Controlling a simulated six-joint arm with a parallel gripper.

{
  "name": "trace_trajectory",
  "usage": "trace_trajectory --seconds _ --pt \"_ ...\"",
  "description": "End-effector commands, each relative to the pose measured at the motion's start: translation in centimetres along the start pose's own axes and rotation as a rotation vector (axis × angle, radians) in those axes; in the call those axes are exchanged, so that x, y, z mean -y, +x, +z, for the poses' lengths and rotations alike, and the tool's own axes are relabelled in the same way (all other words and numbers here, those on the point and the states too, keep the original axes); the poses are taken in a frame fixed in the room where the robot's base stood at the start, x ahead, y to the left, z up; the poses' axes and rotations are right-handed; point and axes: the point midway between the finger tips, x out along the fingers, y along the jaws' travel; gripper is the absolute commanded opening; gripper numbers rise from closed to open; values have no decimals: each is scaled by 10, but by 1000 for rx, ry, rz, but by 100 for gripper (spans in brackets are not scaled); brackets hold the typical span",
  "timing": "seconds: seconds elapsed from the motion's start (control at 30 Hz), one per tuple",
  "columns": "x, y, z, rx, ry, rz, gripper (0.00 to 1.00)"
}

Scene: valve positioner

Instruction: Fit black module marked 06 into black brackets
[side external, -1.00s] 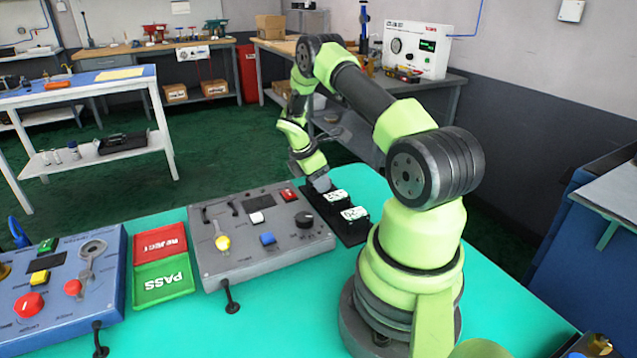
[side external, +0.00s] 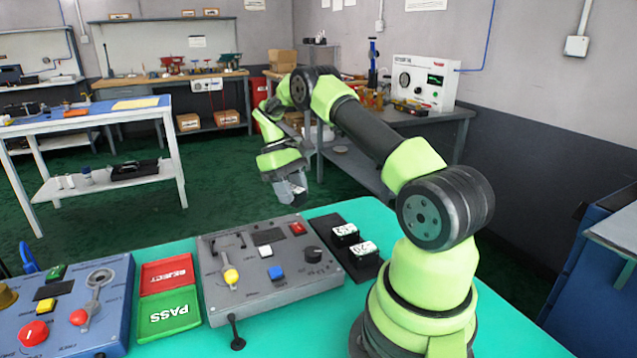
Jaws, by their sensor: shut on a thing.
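My gripper (side external: 291,190) is raised above the far right part of the grey panel (side external: 285,292). It is shut on a small module, mostly hidden by the fingers, with a light patch showing; no marking is readable. Black brackets (side external: 228,243) stand at the far left of the grey panel, with nothing seen between them. A black tray (side external: 362,271) lies right of the panel and holds two black modules with white labels, one farther (side external: 346,231) and one nearer (side external: 366,249). Their labels appear to read 62 and 20, though small and angled.
The grey panel bears a yellow-topped lever (side external: 231,277), a blue button (side external: 275,272), a black knob (side external: 312,254) and a red switch (side external: 298,229). Red REJECT (side external: 167,274) and green PASS (side external: 169,313) trays and a blue panel (side external: 75,310) lie to the left.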

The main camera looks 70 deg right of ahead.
Motion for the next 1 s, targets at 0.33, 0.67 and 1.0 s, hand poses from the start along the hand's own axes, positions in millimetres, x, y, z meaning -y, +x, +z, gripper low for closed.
trace_trajectory --seconds 0.33,0.67,1.0 --pt "68 -12 -22 0 849 -354 8" --pt "123 -25 -36 -2 1541 -637 8" --pt "147 -32 -43 -3 1881 -776 8"
